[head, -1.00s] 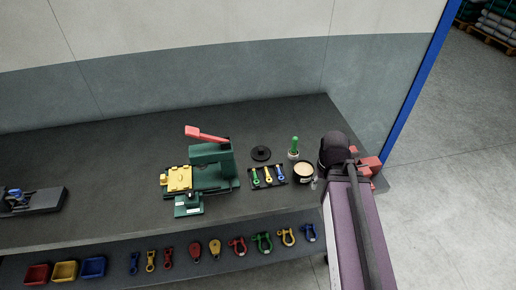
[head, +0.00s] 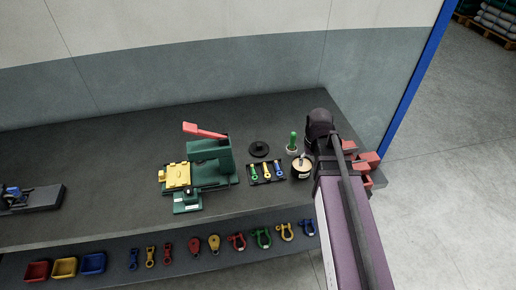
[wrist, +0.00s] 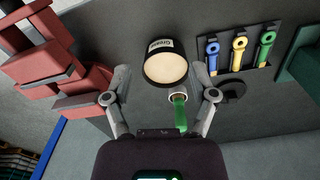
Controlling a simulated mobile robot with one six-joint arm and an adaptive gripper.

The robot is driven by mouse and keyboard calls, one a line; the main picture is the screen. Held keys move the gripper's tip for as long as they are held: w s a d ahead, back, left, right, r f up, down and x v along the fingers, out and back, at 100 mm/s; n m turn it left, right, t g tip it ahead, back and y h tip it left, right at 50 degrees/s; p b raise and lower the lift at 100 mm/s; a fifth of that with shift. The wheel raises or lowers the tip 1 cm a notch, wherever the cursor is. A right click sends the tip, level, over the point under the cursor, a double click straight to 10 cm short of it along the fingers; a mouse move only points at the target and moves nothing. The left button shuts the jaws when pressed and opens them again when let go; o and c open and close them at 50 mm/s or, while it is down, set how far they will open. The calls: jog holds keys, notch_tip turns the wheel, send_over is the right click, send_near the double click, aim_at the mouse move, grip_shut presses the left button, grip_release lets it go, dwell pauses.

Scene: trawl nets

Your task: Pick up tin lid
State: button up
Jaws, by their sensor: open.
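A round labelled tin (head: 302,173) stands upright on the bench, left of my arm; it also shows in the wrist view (wrist: 160,46). Its flat cream top (wrist: 166,68) could be a lid or contents; I cannot tell which. A flat black disc with a small raised middle (head: 259,149) lies behind the tool tray, apart from the tin, and shows in the wrist view (wrist: 231,91). My gripper (wrist: 161,73) is open and empty, its fingers on either side of the tin's top in the wrist view. In the head view a fingertip overlaps the tin; contact is unclear.
A green-handled tool (head: 294,138) stands in a small white cup close to the tin. A black tray (head: 283,180) with coloured tools lies left of it. A green machine (head: 210,165) and red blocks (head: 367,161) flank the area.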

jog(key=w+a+n, duration=0.1)
jog(key=w+a, duration=0.9)
jog(key=w, duration=0.2)
jog(key=r+n, duration=0.1)
send_over(259, 145)
jog(key=shift+d+p, duration=0.1)
jog(key=shift+p, duration=0.35)
notch_tip(259, 145, down, 9)
jog(key=b, duration=0.8)
jog(key=shift+r+b, duration=0.2)
jog(key=shift+b, duration=0.1)
jog(key=shift+f, duration=0.1)
jog(key=shift+w+f+b, duration=0.15)
jog(key=shift+f+b, duration=2.35)
jog(key=shift+b, duration=0.15)
grip_shut()
